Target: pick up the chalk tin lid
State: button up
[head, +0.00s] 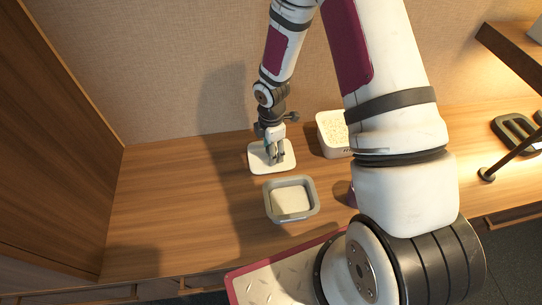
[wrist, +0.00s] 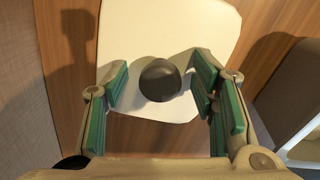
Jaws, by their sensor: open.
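The chalk tin lid (head: 257,161) is a flat white square with rounded corners, lying on the wooden counter. It also shows in the wrist view (wrist: 172,32), with a dark round knob (wrist: 160,80) on top. My gripper (head: 275,157) points down over the lid. In the wrist view my gripper (wrist: 160,88) is open, with its green-padded fingers on either side of the knob and visible gaps to it. The fingers' exact height over the lid is hard to tell. An open grey tin (head: 312,207) with pale contents stands just in front of the lid.
A white box (head: 336,150) with a speckled top stands to the right of the lid. A dark slotted object (head: 515,133) and a lamp (head: 487,174) are at the far right. The wooden counter (head: 180,190) is clear to the left, ending at a wood panel.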

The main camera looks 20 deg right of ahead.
grip_shut()
jog(key=shift+r, duration=0.1)
notch_tip(320, 180, up, 10)
jog(key=p, duration=0.3)
